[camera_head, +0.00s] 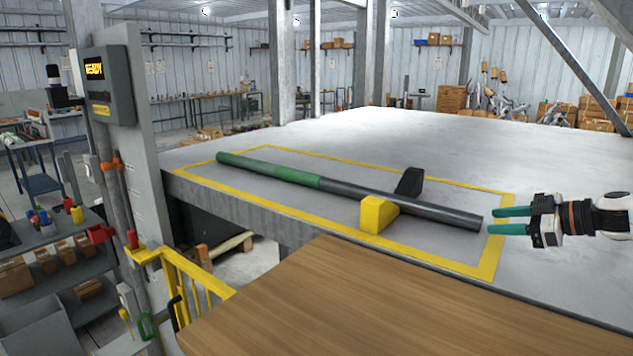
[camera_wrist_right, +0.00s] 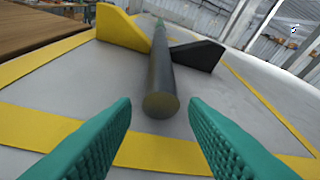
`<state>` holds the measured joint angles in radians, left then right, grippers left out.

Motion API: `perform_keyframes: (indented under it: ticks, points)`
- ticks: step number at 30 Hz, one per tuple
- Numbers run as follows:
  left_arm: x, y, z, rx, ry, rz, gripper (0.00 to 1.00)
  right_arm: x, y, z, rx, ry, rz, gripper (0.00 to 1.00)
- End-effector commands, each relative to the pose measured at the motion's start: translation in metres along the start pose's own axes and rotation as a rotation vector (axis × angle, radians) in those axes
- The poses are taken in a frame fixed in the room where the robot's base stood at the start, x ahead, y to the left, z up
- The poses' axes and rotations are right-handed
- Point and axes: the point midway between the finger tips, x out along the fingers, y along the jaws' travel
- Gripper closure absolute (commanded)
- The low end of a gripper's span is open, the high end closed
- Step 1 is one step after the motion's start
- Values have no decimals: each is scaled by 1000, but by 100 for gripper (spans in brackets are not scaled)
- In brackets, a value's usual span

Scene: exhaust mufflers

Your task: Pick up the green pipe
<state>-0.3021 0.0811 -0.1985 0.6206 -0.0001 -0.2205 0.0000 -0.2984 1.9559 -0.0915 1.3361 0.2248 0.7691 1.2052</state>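A long pipe lies on the grey platform, with a green left part (camera_head: 270,169) and a dark grey right part (camera_head: 420,205). Near its right end it rests in a cradle with a yellow block (camera_head: 377,215) and a black block (camera_head: 410,182). My right gripper (camera_head: 487,221) is open and empty, just off the pipe's dark right end, with green fingers pointing at it. In the right wrist view the pipe's round end (camera_wrist_right: 160,104) sits ahead, between and beyond the two open fingers (camera_wrist_right: 160,125). My left gripper is not in view.
A yellow line (camera_head: 340,229) frames the pipe on the platform (camera_head: 400,130). A wooden tabletop (camera_head: 380,305) is at the front. A yellow railing (camera_head: 190,280) and a post with a display (camera_head: 106,85) stand at left. The platform behind the pipe is clear.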

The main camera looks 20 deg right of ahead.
Motion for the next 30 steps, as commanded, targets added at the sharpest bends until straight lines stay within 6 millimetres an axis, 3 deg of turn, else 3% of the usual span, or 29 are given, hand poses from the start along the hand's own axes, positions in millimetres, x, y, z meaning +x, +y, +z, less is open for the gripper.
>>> perform_keyframes:
  ticks: [18,28,30]
  points:
    - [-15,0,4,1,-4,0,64,49,-2,3,-1,3,-1,60]
    - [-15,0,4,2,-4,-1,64,52,-2,3,-1,0,-2,60]
    - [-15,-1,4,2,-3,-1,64,52,-2,3,-1,0,-2,71]
